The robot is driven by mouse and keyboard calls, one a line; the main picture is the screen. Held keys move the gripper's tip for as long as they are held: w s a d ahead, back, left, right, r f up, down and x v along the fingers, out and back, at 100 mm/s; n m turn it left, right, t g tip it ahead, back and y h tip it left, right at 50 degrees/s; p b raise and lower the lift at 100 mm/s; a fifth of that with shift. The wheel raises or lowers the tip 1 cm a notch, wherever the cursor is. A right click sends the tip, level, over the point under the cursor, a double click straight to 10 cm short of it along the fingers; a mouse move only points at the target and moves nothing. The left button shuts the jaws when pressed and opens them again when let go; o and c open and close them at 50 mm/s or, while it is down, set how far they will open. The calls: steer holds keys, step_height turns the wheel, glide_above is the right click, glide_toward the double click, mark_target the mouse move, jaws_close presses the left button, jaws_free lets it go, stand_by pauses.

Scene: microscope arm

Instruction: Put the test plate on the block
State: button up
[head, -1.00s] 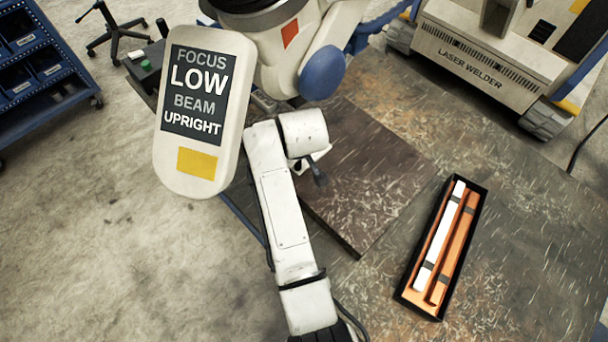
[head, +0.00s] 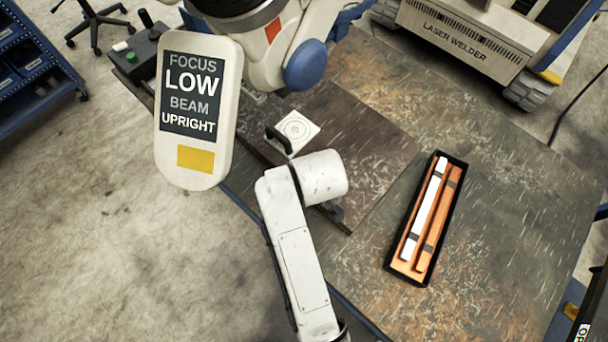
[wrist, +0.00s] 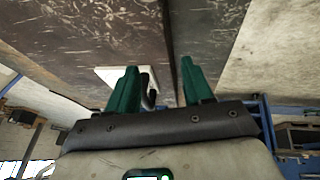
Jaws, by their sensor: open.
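The test plate (head: 300,127) is a white square with dark rings on its face and a black handle (head: 279,140) at its left side. In the head view it appears to lie flat on the dark brown block (head: 372,148), near its left edge, below the microscope head. In the wrist view the plate (wrist: 108,75) is partly hidden behind the left green finger. My gripper (wrist: 160,68) is open, its green fingers apart, with the black handle showing between them, farther off. In the head view my arm hides most of the gripper.
A black case (head: 428,218) with a white bar and an orange bar lies on the table to the right. A sign panel (head: 198,112) reads LOW and UPRIGHT. The laser welder (head: 460,45) stands at the back. The table's front right is clear.

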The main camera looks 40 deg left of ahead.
steer(key=shift+s+d, duration=0.1)
steer(key=shift+d, duration=0.05)
steer(key=d+m, duration=0.1)
steer(key=d, duration=0.3)
steer(key=w+d+f+m, duration=0.1)
steer(key=d+m, duration=0.1)
steer(key=d, duration=0.3)
steer(key=w+d+f+m+h, duration=0.1)
steer(key=d, duration=0.4)
steer(key=shift+f, duration=0.25)
steer(key=s+d+f+m+h, duration=0.1)
steer(key=d+m, duration=0.2)
steer(key=d, duration=0.5)
steer(key=s+d+m+h, duration=0.1)
steer(key=s+d+m, duration=0.15)
steer(key=d, duration=0.45)
steer(key=s+d+r+m+h, duration=0.1)
steer(key=s+d+m, duration=0.3)
steer(key=s+d, duration=0.3)
steer(key=s+d+r+m+g, duration=0.1)
steer(key=s+d+m, duration=0.4)
steer(key=d, duration=0.6)
steer(key=shift+s+d+r+g+h, duration=0.15)
steer(key=shift+s+d+g+h, duration=0.2)
steer(key=shift+s, duration=0.6)
steer(key=shift+a, duration=0.1)
